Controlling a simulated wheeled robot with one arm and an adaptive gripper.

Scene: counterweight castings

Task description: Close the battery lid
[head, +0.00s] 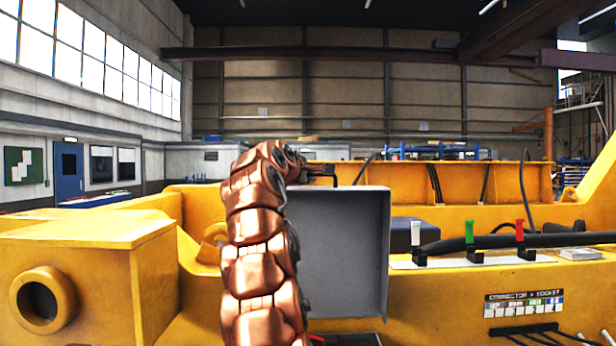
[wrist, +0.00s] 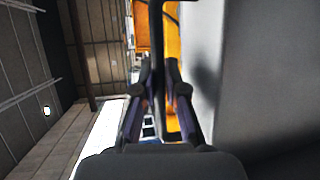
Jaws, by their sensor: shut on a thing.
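The battery lid (head: 345,250) is a grey panel standing upright and open, behind and to the right of my copper arm in the head view. Its face also fills the right side of the wrist view (wrist: 240,60). My gripper (head: 322,172) is at the lid's top edge in the head view. In the wrist view my gripper (wrist: 160,78) has its two fingers on either side of a thin dark strip beside the grey face, shut on it. The strip seems to be part of the lid. My arm hides the lid's left side.
A yellow casting (head: 90,250) with a round hole stands at left. At right, a dark cable (head: 520,240) runs by white, green and red tagged connectors, above a connector and socket label (head: 523,303). A dark blue block (head: 414,234) sits right of the lid.

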